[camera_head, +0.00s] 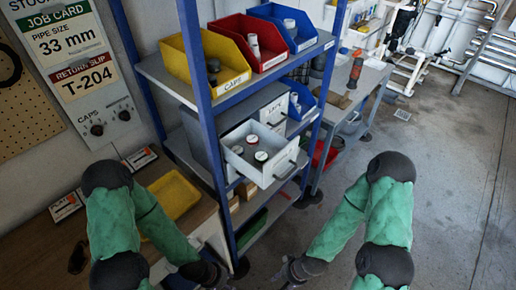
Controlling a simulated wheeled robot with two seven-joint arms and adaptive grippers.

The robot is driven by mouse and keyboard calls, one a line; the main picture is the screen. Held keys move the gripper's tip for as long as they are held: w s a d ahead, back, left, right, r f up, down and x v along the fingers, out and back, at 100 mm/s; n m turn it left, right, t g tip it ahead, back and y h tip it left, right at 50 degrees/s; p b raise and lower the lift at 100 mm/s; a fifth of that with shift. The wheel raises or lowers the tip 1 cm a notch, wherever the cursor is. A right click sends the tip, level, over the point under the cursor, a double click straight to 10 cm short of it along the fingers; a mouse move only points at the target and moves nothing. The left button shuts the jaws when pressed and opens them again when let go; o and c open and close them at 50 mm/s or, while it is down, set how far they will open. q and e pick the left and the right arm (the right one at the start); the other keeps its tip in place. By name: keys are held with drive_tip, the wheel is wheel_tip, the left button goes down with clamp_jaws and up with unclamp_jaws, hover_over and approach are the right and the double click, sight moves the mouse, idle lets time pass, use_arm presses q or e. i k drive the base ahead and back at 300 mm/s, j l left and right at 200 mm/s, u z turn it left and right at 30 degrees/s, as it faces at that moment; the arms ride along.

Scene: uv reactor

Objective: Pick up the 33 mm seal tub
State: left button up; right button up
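The seal tub marked 33 mm cannot be singled out, as no tub label is readable. My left gripper (217,280) is low at the bottom edge, left of and below the drawer. My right gripper (286,272) is low in front of the rack, below the drawer. Neither touches a tub. Both fingertips are too small and dark to judge.
Yellow (215,70), red (262,48) and blue (298,28) bins stand on the shelf above the drawer. A job card (62,42) reads 33 mm, with return slip T-204. A yellow tray (172,196) lies on the left bench. Open floor (440,180) lies right.

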sight(260, 157)
drive_tip(key=k+l+u, duration=0.1)
drive_tip(key=l+u, duration=0.35)
drive_tip(key=k+l+u, duration=0.1)
drive_tip(key=l+u, duration=0.15)
drive_tip(key=u, duration=0.2)
drive_tip(key=k+l+u, duration=0.2)
drive_tip(key=u, duration=0.25)
